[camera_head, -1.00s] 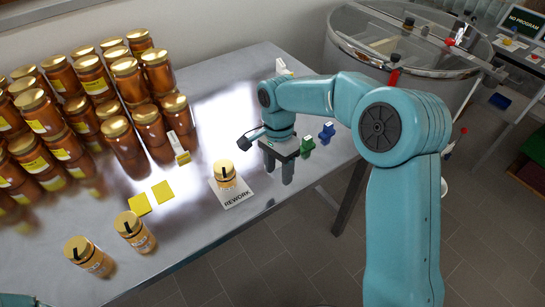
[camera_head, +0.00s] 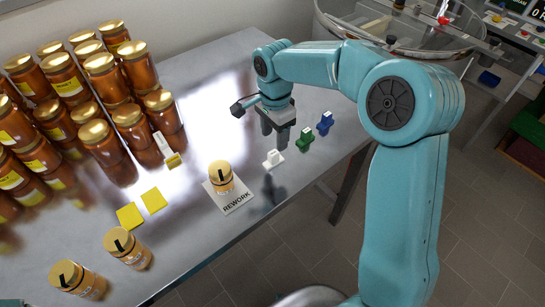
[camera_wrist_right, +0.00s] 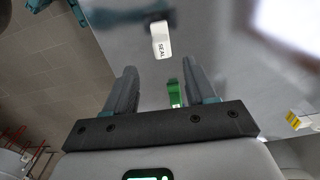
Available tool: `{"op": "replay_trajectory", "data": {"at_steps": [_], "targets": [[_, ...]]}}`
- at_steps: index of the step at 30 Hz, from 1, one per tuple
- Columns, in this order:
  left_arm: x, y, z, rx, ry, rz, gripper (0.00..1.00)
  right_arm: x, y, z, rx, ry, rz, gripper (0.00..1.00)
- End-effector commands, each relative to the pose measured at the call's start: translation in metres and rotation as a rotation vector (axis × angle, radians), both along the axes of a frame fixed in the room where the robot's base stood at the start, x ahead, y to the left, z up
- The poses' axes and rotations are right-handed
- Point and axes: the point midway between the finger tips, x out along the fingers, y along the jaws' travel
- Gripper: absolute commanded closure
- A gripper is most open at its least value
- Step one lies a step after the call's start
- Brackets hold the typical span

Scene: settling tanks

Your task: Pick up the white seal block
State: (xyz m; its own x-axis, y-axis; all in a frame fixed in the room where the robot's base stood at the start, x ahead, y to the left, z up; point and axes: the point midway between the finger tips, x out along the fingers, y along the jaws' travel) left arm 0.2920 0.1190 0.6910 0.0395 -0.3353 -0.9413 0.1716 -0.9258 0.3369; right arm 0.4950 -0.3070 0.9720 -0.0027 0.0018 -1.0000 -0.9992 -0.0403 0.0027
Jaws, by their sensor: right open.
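The white seal block (camera_head: 273,159) stands on the metal table, right of the jar on the REWORK card. It also shows in the right wrist view (camera_wrist_right: 161,40), with SEAL lettered on its face, past the fingertips. My right gripper (camera_head: 273,143) points down above the table, just behind the white block in the head view and apart from it. Its two fingers (camera_wrist_right: 158,68) are spread in the wrist view with nothing held. A green block (camera_head: 305,140) stands right of the white one; it shows between the fingers in the wrist view (camera_wrist_right: 175,94). My left gripper is out of view.
A blue block (camera_head: 325,123) stands beyond the green one near the table's right edge. A jar (camera_head: 221,177) sits on the REWORK card (camera_head: 236,203). Many jars (camera_head: 75,110) crowd the left. Yellow squares (camera_head: 130,216) lie in front. The table behind my right gripper is clear.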

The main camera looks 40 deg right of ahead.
Motion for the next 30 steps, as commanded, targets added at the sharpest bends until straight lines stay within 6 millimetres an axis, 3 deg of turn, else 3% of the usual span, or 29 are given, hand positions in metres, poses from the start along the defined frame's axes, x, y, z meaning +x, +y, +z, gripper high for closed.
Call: {"op": "replay_trajectory", "data": {"at_steps": [3,10,18,26,30], "targets": [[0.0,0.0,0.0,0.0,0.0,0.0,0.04,0.0,0.0,-0.02,0.001,0.003,0.001,0.45],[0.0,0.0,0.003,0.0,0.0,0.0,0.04,0.002,0.0,-0.038,0.0,0.003,0.002,0.45],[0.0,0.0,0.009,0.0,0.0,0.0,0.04,0.008,-0.001,-0.077,0.0,0.002,0.002,0.45],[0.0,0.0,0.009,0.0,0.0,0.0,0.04,0.008,-0.001,-0.081,0.0,-0.001,0.002,0.45],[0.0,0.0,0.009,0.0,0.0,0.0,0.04,0.008,-0.001,-0.081,0.0,0.0,0.002,0.87]]}}
